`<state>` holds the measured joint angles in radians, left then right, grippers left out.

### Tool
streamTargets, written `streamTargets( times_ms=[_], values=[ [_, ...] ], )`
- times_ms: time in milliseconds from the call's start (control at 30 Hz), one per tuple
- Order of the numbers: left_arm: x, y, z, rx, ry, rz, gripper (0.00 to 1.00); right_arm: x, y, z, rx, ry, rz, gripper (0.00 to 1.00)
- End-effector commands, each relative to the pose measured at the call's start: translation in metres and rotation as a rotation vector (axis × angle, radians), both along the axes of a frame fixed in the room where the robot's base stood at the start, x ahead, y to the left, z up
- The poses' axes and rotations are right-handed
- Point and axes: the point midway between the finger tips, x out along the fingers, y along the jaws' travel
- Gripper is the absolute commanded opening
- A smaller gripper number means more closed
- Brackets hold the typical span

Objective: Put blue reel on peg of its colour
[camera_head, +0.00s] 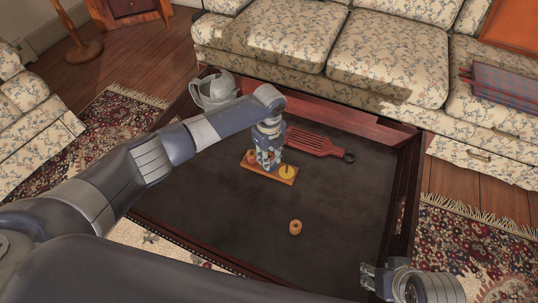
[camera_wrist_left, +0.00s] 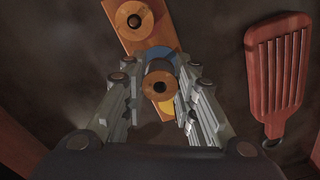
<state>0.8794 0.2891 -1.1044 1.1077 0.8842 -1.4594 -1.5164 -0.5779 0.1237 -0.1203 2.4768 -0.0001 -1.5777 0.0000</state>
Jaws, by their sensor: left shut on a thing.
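My left gripper (camera_head: 268,160) is shut on a reel with a wooden top (camera_wrist_left: 160,86), the blue reel by the task; its sides are mostly hidden by the fingers. It is over the middle of a wooden peg board (camera_head: 262,174). A blue disc (camera_wrist_left: 161,54) shows on the board just behind the held reel. A yellow disc (camera_head: 287,171) is at the board's right end. A wooden-topped reel (camera_wrist_left: 134,20) sits at the other end. I cannot tell whether the held reel touches its peg. My right gripper (camera_head: 378,281) is low at the table's front right.
A loose orange-brown reel (camera_head: 295,227) stands on the dark table (camera_head: 345,215). A red slotted paddle (camera_head: 314,142) lies behind the board, and a grey teapot (camera_head: 213,91) stands at the back left. The table has a raised wooden rim.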

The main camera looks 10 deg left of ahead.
Motion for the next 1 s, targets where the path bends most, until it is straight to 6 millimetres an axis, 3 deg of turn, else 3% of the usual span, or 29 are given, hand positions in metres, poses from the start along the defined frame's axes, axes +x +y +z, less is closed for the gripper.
streamTargets(
  times_ms=[467, 500, 567, 1000],
  values=[
    [-0.0001, -0.0003, -0.0030, 0.000, 0.000, 0.000, 0.10, -0.0011, -0.0002, -0.0007, 0.000, 0.002, -0.001, 0.40],
    [0.0000, -0.0004, -0.0030, 0.000, 0.000, 0.000, 0.35, -0.0012, -0.0002, -0.0006, 0.000, 0.002, -0.001, 0.40],
    [-0.0001, -0.0003, -0.0029, 0.000, 0.000, 0.000, 0.49, -0.0013, -0.0001, -0.0006, 0.000, 0.002, -0.001, 0.40],
    [0.0007, -0.0005, 0.0045, -0.001, -0.002, -0.001, 0.50, -0.0006, 0.0017, -0.0001, 0.007, 0.000, -0.005, 0.40]
  ],
)
